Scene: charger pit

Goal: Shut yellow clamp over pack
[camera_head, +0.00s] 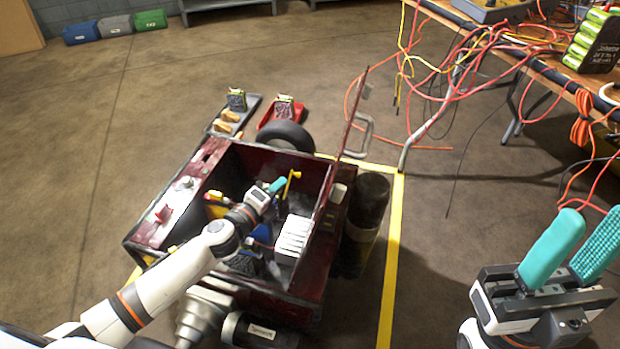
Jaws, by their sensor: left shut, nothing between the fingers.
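A yellow clamp (291,183) stands with its lever raised inside the open dark red cart (158,238). My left gripper (280,184) is inside the cart, just left of the clamp's upper end. Its teal fingers are shut and hold nothing; whether they touch the clamp cannot be told. A white ribbed block (293,239), perhaps the pack, sits at the right of the bay. A blue item lies partly hidden by my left wrist. My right gripper (592,214) is at the lower right, away from the cart, with its teal fingers apart and empty.
The cart's lid (335,165) stands open on the right side. A black cylinder (368,205) stands beside the cart. A wooden table (548,68) with tangled cables (470,65) and a green battery pack (592,42) is at the upper right. Red and grey trays lie behind the cart.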

